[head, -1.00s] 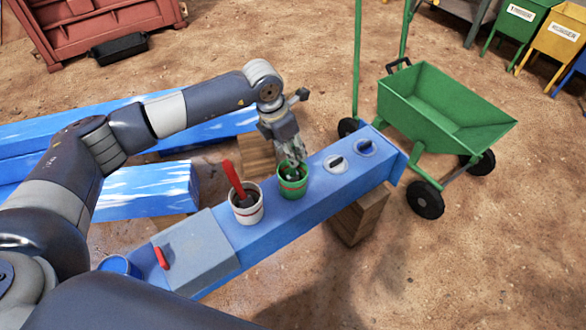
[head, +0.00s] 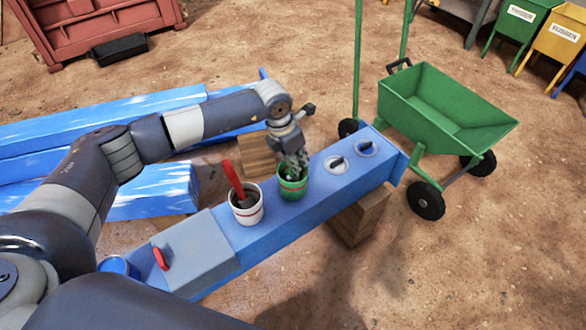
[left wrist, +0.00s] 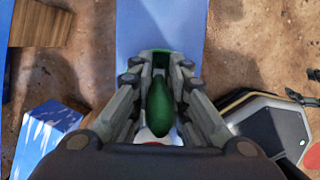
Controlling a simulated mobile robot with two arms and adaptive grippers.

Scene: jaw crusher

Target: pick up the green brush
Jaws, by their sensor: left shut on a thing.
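The green brush (left wrist: 160,105) shows in the left wrist view as a rounded green handle between the fingers of my left gripper (left wrist: 160,88). In the head view my left gripper (head: 295,165) points down into the green cup (head: 293,187) on the blue beam, shut on the brush. The fingers and cup hide most of the brush there. My right gripper is not in view.
A white cup (head: 247,209) with a red-handled brush (head: 233,179) stands beside the green cup on the blue beam (head: 285,228). A green wheelbarrow (head: 445,110) stands at right.

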